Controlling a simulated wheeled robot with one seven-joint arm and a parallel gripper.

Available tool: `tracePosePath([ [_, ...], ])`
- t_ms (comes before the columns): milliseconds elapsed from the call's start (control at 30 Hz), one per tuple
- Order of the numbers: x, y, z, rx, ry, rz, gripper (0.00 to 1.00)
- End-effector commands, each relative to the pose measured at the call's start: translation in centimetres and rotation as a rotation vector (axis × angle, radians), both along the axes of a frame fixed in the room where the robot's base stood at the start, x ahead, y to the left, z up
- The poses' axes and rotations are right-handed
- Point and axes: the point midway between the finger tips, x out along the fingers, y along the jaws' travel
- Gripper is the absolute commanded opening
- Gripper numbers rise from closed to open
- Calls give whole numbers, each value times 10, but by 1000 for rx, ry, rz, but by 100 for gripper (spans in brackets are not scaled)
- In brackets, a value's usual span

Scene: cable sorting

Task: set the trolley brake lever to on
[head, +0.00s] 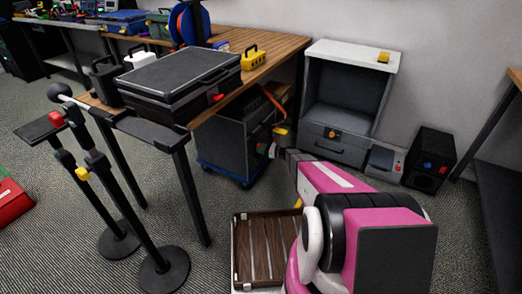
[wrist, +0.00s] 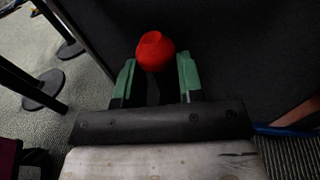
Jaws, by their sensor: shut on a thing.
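The trolley (head: 228,145) is a dark grey box on a blue wheeled base (head: 222,172), partly under the workbench in the head view. My gripper (head: 268,150) is at its right side. In the wrist view the trolley's dark panel (wrist: 240,45) fills the background. The brake lever's red rounded knob (wrist: 155,50) sits between the green fingertips of my gripper (wrist: 157,76), which is shut on it. The lever's shaft below the knob is hidden by the gripper, and I cannot tell its on or off setting.
The wooden workbench (head: 282,46) with a black case (head: 180,78) overhangs the trolley. A grey cabinet (head: 345,100) and a black box (head: 428,157) stand at the wall. A wooden crate (head: 238,262) lies on the floor near my arm. Black stands (head: 163,270) are at left.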

Motion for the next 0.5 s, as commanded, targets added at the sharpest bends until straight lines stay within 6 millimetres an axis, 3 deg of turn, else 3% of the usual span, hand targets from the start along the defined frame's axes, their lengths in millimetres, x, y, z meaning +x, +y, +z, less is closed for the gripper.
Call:
tracePosePath([
  [200, 1, -1, 0, 1, 3, -4, 0],
  [233, 1, -1, 0, 1, 2, -4, 41],
  [300, 1, -1, 0, 1, 2, -4, 61],
  [500, 1, -1, 0, 0, 1, -2, 61],
])
